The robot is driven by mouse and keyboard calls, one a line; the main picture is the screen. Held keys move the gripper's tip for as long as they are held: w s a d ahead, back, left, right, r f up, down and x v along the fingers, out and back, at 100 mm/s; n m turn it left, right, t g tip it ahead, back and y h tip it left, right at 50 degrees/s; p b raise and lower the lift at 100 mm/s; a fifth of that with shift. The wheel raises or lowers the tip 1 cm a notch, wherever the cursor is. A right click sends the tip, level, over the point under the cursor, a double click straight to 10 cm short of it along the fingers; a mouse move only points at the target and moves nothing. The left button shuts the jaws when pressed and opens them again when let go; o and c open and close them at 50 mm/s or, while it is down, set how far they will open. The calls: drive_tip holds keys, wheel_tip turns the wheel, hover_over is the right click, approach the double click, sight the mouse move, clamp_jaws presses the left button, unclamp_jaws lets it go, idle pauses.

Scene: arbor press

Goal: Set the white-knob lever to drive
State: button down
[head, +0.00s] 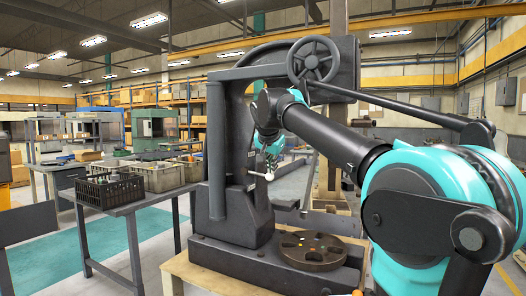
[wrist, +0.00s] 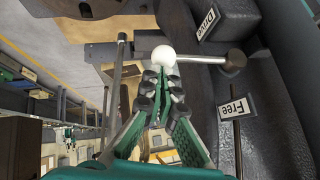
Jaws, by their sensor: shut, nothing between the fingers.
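The white knob (wrist: 164,55) is at the end of a short metal lever (wrist: 200,60) that runs left from a dark pivot on the press body in the wrist view. A "Drive" label (wrist: 208,23) is above the lever and a "Free" label (wrist: 237,108) is below it. My gripper (wrist: 166,76) is shut and empty, its tips right at the knob; whether they touch it I cannot tell. In the head view the white knob (head: 269,176) shows just below my gripper (head: 270,165), in front of the arbor press (head: 215,150).
A side table (head: 125,208) at left carries a black crate (head: 107,189). A thin rod (wrist: 113,90) stands left of my fingers in the wrist view.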

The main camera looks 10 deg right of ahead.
sight(272, 179)
drive_tip(key=shift+d+f+m+t+y, duration=0.15)
drive_tip(key=shift+f+t+y, duration=0.25)
drive_tip(key=shift+f, duration=0.6)
drive_tip(key=shift+a+f+m+t+y, duration=0.1)
drive_tip(key=shift+f+m+t+y, duration=0.25)
drive_tip(key=shift+f, duration=0.6)
drive_tip(key=shift+s, duration=0.1)
drive_tip(key=shift+d, duration=0.1)
